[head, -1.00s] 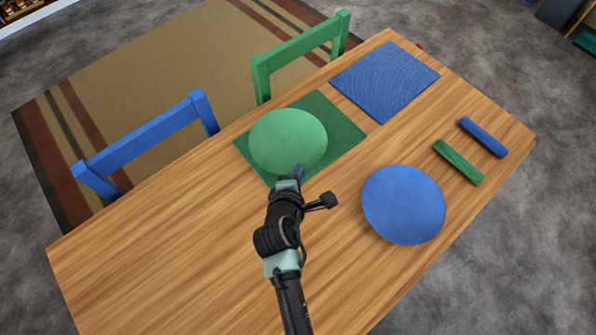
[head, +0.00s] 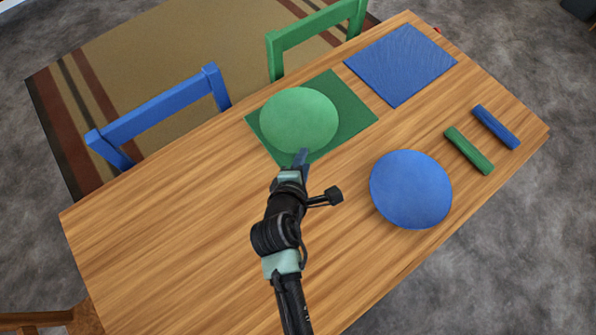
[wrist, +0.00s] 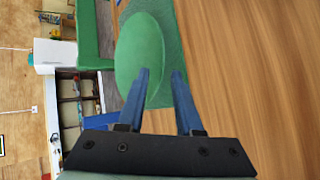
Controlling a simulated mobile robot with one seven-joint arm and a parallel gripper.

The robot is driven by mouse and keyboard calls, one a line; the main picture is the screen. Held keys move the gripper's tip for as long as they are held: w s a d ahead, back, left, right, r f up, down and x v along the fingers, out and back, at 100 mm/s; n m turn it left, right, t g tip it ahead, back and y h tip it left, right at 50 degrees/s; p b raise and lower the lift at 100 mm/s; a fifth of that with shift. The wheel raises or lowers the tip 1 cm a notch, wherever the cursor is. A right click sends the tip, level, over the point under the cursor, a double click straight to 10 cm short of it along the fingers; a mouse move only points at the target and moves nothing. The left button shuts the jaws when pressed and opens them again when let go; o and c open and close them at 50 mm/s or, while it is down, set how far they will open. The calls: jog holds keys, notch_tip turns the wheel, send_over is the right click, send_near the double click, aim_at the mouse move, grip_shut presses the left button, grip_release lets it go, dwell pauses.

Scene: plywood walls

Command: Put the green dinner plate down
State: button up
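The green dinner plate (head: 298,118) lies flat over the green mat (head: 352,118), its far-left edge reaching just past the mat's edge in the head view. In the wrist view the plate (wrist: 138,50) shows just beyond my fingertips, with the mat (wrist: 168,60) beside it. My gripper (head: 302,156) is at the plate's near edge. In the wrist view its two blue fingers (wrist: 160,72) stand apart with a clear gap, the left one overlapping the plate's edge in the picture. I cannot tell whether that finger touches the plate.
A blue plate (head: 411,189) lies on the wooden table (head: 170,220) to the right. A green bar (head: 469,151) and a blue bar (head: 496,127) lie beyond it. A blue mat (head: 401,65) is at the back. Blue (head: 160,113) and green (head: 315,33) chairs stand at the far edge. The table's left part is clear.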

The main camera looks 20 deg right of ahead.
jog(key=v, duration=0.7)
jog(key=w+a+r+m+t+y, duration=0.1)
jog(key=w+r+m+t, duration=0.25)
jog(key=r, duration=0.75)
jog(key=w+a+r+m+t, duration=0.1)
jog(key=w+r+m+t, duration=0.3)
jog(key=r, duration=0.8)
jog(key=w+a+r+m+t+y, duration=0.1)
jog(key=w+a+r+m+t, duration=0.1)
jog(key=w+r, duration=0.65)
jog(key=s+a+r+m+t+y, duration=0.1)
jog(key=s+r+m+t, duration=0.1)
jog(key=r, duration=0.8)
jog(key=s+a+r+m+t+y, duration=0.1)
jog(key=s+r+m+t, duration=0.1)
jog(key=s+r, duration=0.5)
jog(key=s+a+r+m+t+y, duration=0.1)
jog(key=s+r+t, duration=0.3)
jog(key=r, duration=1)
jog(key=shift+s+r+m+t+y, duration=0.35)
jog(key=shift+s+r+m, duration=0.1)
jog(key=shift+s, duration=0.25)
jog(key=shift+a+p, duration=0.1)
jog(key=shift+p, duration=0.25)
